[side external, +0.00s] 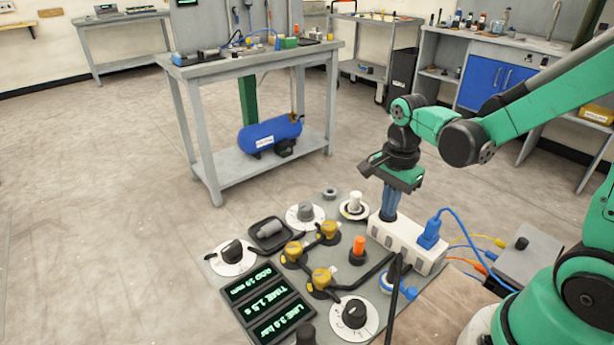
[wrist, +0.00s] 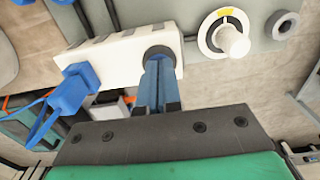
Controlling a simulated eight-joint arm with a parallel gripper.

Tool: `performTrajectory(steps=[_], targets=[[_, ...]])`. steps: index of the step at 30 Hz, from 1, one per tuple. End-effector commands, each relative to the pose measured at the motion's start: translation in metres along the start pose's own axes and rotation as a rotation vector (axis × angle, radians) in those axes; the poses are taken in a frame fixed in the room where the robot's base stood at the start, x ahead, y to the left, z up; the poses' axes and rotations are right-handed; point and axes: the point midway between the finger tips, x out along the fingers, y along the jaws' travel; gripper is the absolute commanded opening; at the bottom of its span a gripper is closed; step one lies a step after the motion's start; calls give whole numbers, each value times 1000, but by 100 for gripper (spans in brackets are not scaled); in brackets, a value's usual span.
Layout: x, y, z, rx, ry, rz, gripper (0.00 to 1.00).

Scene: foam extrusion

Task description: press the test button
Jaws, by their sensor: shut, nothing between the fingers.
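My gripper (side external: 388,217) points straight down with its blue fingers together, and nothing shows between them.
A blue plug (side external: 430,235) with a cable stands in the block. An orange-topped knob (side external: 358,245), yellow fittings (side external: 326,280), dials (side external: 354,313) and lit displays (side external: 268,300) crowd the panel. A grey box (side external: 528,255) with cables is at right. Open floor lies left.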

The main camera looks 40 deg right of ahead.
Motion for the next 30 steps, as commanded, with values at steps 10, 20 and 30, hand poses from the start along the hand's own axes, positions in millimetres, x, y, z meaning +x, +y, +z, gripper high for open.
performTrajectory(steps=[10, 20, 30], targets=[[12, -1, 0, 1, 2, -7, 0], [1, -1, 0, 1, 2, -6, 0], [-55, 0, 0, 0, 0, 3, 0]])
